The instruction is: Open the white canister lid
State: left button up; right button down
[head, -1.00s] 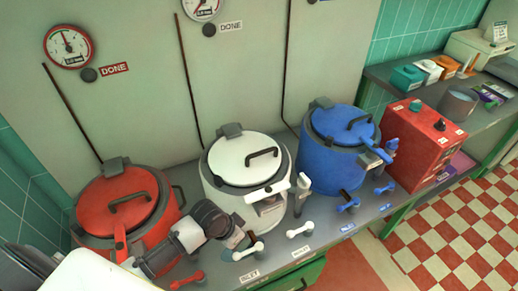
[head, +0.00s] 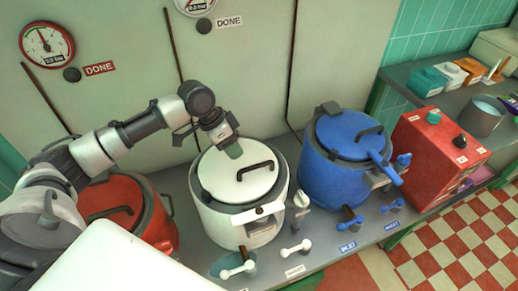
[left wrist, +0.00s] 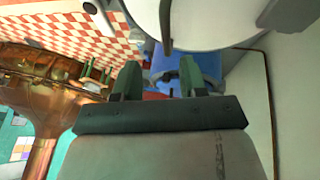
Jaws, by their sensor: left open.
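The white canister (head: 222,228) stands between the red and blue ones on the grey counter. Its round white lid (head: 225,183) lies shut on top, with a dark bar handle (head: 257,168) across it. My left gripper (head: 234,152) is over the back edge of this lid, pointing down, and hides the hinge area. In the left wrist view, its two green-tipped fingers (left wrist: 158,80) are apart with nothing between them. The white lid (left wrist: 205,22) fills the top of that view, with its handle (left wrist: 166,25) beyond the fingers. I cannot tell whether the fingers touch the lid. My right gripper is not in view.
A red canister (head: 160,222) is partly behind my left arm. A blue canister (head: 330,180) stands to the right, then a red control box (head: 435,160). Small white levers (head: 296,250) line the counter front. A copper vessel (left wrist: 40,75) shows in the left wrist view.

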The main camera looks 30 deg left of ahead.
pick_arm(q)
jog(key=w, duration=0.2)
jog(key=p, duration=0.2)
send_over(249, 164)
jog(key=s+d, duration=0.2)
jog(key=s, duration=0.2)
jog(key=f, duration=0.6)
jog(key=shift+s+a+f, duration=0.1)
jog(key=shift+a+f, duration=0.15)
jog(key=shift+x, duration=1)
jog(key=shift+f, duration=0.1)
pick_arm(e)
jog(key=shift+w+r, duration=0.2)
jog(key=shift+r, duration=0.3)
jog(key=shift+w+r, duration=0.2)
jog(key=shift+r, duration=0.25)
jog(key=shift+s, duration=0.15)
pick_arm(q)
jog(key=shift+c, duration=0.9)
grip_shut()
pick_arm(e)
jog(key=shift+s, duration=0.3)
